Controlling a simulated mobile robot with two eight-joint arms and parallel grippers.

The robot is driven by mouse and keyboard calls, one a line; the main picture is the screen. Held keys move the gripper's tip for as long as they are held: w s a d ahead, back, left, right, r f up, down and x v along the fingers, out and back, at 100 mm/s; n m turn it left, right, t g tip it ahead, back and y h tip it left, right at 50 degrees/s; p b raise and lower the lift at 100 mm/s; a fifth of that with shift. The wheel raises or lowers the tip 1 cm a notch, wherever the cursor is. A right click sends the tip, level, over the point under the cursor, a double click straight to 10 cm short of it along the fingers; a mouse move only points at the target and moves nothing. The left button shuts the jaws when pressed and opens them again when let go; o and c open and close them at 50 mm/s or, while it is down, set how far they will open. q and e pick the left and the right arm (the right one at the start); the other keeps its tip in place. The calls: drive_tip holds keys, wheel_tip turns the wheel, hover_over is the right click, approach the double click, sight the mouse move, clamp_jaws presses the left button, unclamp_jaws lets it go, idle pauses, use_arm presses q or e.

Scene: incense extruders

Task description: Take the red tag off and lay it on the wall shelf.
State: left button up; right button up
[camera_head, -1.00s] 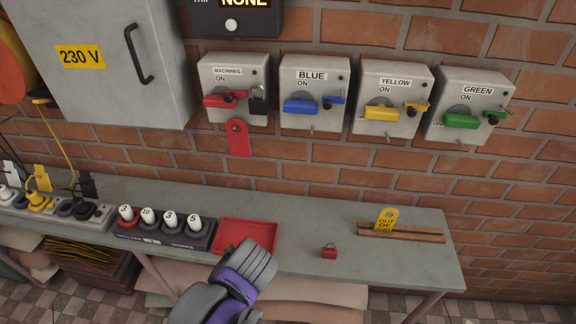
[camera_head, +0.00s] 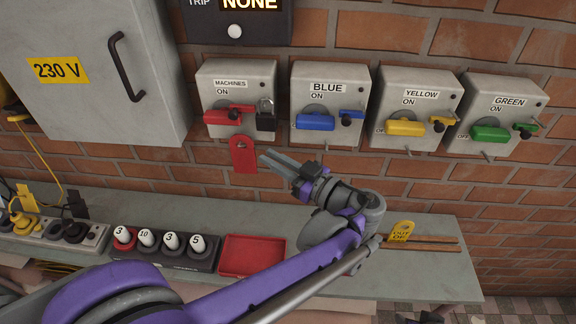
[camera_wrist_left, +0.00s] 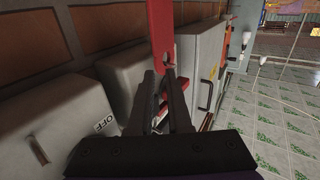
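The red tag (camera_head: 243,156) hangs against the brick wall just below the MACHINES switch box (camera_head: 237,90). My left gripper (camera_head: 265,156) is just right of the tag, pointing left towards it, its fingers a little apart. In the left wrist view the red tag (camera_wrist_left: 161,30) stands beyond the fingertips (camera_wrist_left: 161,72), and the fingers look open with no object held. Whether they touch the tag I cannot tell. The grey shelf (camera_head: 228,214) runs along the wall below the switches. My right gripper is not visible.
A black padlock (camera_head: 266,115) hangs on the MACHINES switch, close above the tag. Blue (camera_head: 315,122), yellow (camera_head: 405,128) and green (camera_head: 490,134) switches are to the right. A red tray (camera_head: 252,255) and a yellow tag (camera_head: 402,230) in a wooden rack are on the shelf.

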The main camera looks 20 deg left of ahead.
sight(249, 144)
use_arm(q)
drive_tip(key=shift+x, duration=2.7)
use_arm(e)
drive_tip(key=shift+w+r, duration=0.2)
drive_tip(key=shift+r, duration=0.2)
use_arm(q)
clamp_jaws()
drive_tip(key=shift+r+p, duration=0.25)
drive_tip(key=shift+p, duration=0.2)
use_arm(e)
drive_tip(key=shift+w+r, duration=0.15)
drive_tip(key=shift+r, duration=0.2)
use_arm(q)
drive_tip(key=shift+s+d+r+p, duration=0.15)
drive_tip(key=shift+s+d, duration=0.1)
drive_tip(key=shift+s, duration=0.7)
drive_tip(key=shift+s+d+f+p, duration=0.1)
drive_tip(key=shift+s+d, duration=0.15)
drive_tip(key=shift+s, duration=0.7)
drive_tip(key=shift+s+d+r+p, duration=0.15)
drive_tip(key=shift+s+d, duration=0.1)
drive_tip(key=shift+s, duration=0.75)
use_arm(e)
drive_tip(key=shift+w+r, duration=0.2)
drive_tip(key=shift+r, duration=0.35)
